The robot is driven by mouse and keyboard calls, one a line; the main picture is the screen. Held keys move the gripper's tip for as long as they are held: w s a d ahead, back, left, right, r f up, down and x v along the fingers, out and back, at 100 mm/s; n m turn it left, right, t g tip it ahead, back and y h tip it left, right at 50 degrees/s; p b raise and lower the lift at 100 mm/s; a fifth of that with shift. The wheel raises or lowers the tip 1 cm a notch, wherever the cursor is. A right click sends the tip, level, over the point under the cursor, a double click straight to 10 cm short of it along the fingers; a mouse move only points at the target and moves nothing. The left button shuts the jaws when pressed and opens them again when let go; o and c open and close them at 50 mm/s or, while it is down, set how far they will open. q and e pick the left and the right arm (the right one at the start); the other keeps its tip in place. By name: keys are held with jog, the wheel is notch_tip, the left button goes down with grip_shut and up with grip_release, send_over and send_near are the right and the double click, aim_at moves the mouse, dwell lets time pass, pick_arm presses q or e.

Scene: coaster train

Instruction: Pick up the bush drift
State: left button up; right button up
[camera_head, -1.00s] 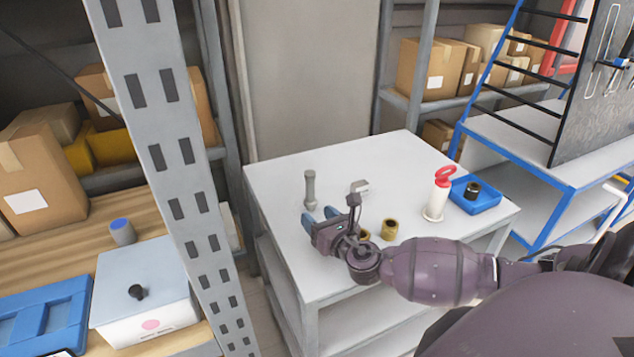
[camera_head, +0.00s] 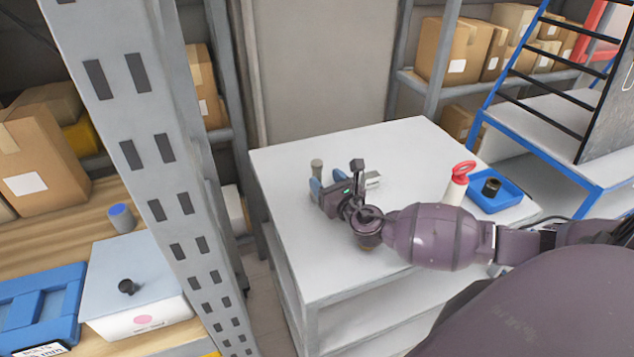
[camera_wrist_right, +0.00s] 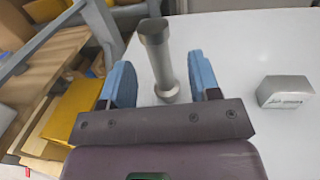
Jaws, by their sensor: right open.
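The bush drift, which I take to be the grey cylindrical tool with a wider head, stands upright on the white table. In the head view only its top (camera_head: 317,166) shows behind my right gripper (camera_head: 325,187). In the right wrist view the bush drift (camera_wrist_right: 158,60) stands between the two blue fingers of my right gripper (camera_wrist_right: 160,85), with a gap on each side. The right gripper is open and holds nothing. My left gripper is not in view.
A small grey block (camera_head: 373,180) lies right of the gripper on the white table (camera_head: 420,145). A white container with a red ring (camera_head: 461,172) and a blue tray (camera_head: 507,195) with a dark part stand farther right. A grey shelf post (camera_head: 150,150) rises at left.

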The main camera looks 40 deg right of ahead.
aim_at(319, 176)
jog(key=shift+w+f, duration=0.15)
jog(key=shift+w, duration=1)
jog(key=shift+w+f, duration=0.1)
jog(key=shift+w, duration=1)
jog(key=shift+c, duration=0.4)
grip_shut()
